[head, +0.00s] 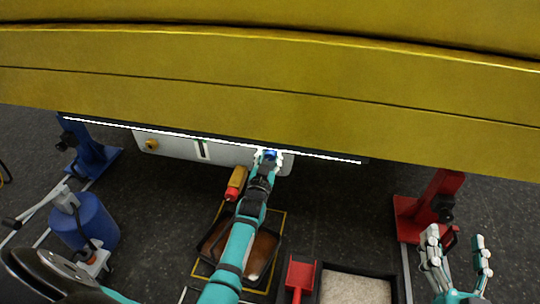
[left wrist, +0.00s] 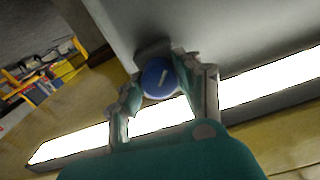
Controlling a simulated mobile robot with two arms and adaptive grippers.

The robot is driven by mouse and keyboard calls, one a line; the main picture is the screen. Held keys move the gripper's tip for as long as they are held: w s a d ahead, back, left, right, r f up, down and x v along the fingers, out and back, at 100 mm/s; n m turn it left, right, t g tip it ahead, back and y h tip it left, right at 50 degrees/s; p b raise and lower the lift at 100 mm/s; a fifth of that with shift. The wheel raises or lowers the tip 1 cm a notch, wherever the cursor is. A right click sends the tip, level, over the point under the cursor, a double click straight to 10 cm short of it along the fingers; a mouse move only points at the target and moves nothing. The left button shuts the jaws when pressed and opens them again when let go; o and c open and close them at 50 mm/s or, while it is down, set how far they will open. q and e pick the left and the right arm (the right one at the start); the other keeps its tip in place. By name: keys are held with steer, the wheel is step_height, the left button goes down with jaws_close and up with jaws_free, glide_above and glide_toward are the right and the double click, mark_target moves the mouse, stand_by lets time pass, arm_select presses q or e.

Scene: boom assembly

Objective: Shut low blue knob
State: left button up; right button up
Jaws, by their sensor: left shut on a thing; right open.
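The blue knob (head: 270,154) sits on the grey panel (head: 178,149) under the large yellow boom. In the left wrist view the round blue knob (left wrist: 160,77) shows a short white mark, tilted off upright. My left gripper (head: 266,158) reaches up to the panel and is shut on the knob, with a finger on each side of it in the left wrist view (left wrist: 163,85). My right gripper (head: 456,262) is open and empty at the lower right, apart from everything. A yellow knob (head: 152,144) is at the panel's left end.
The yellow boom (head: 270,90) hangs low across the view, with a bright light strip (head: 330,157) beneath. A blue stand (head: 88,155) and blue drum (head: 85,222) are at left, a red stand (head: 425,215) at right. A tray (head: 212,246) and a box of pale granules (head: 355,288) lie below.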

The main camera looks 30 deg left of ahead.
arm_select(q)
steer(key=shift+f, duration=0.25)
steer(key=o, duration=1.1)
steer(key=shift+r, duration=0.15)
steer(key=shift+o, duration=0.2)
steer(key=shift+s, duration=0.1)
steer(key=v, duration=0.7)
steer(key=shift+s, duration=0.2)
